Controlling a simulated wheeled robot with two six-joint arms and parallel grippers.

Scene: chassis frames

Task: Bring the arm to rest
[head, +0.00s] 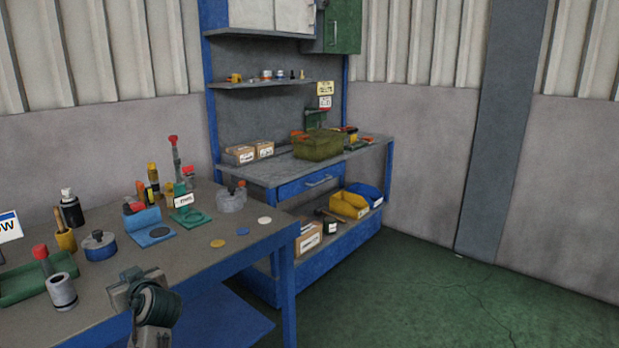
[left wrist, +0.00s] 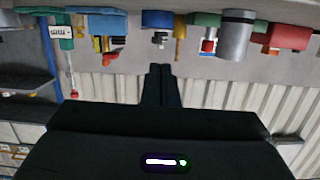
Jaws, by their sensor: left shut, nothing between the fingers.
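My left gripper (left wrist: 159,72) shows in the left wrist view, where its dark fingers are together with nothing between them. That view is upside down, with the bench items hanging along its top edge. In the head view, part of my arm (head: 150,302) shows at the bottom, by the front edge of the workbench (head: 190,262); its fingers cannot be made out there. The gripper appears clear of the bench items. My right gripper is in neither view.
The workbench holds a grey metal cylinder (head: 62,292), a green tray (head: 25,285), a blue pot (head: 99,246), a grey pot (head: 231,199) and several tools. A second blue bench with an olive crate (head: 318,145) stands behind. The green floor (head: 450,300) at right is clear.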

